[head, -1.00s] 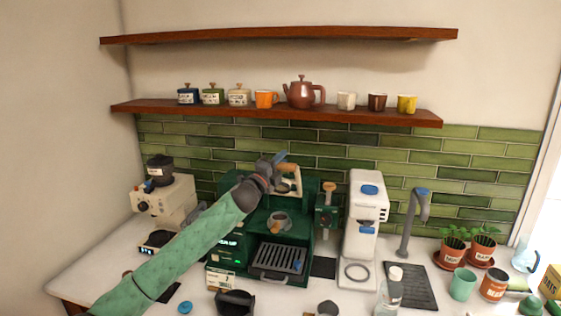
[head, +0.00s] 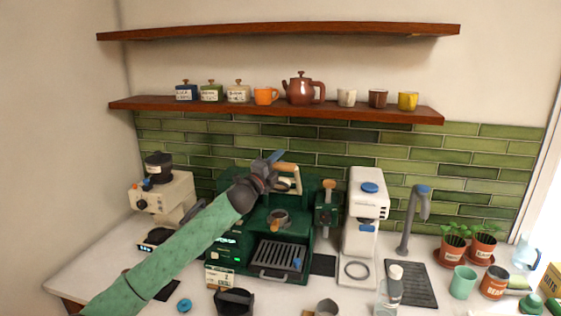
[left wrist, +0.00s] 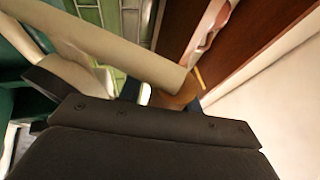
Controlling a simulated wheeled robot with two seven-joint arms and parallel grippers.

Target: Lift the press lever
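The press lever (head: 289,168) is a pale wooden bar on top of the green espresso machine (head: 303,213). In the left wrist view it is a thick beige bar (left wrist: 120,40) crossing close in front of my gripper. My left gripper (head: 279,170) is at the lever's left side, its blue-tipped fingers apart beside the bar. It looks open; I cannot tell whether it touches the lever. The gripper's dark body hides much of the lower left wrist view. My right gripper is not in view.
A wooden shelf (head: 230,106) with jars, cups and a teapot (head: 301,91) runs above the machine. A beige grinder (head: 170,203) stands left and a white machine (head: 363,210) right. A black container (head: 233,302) is in front.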

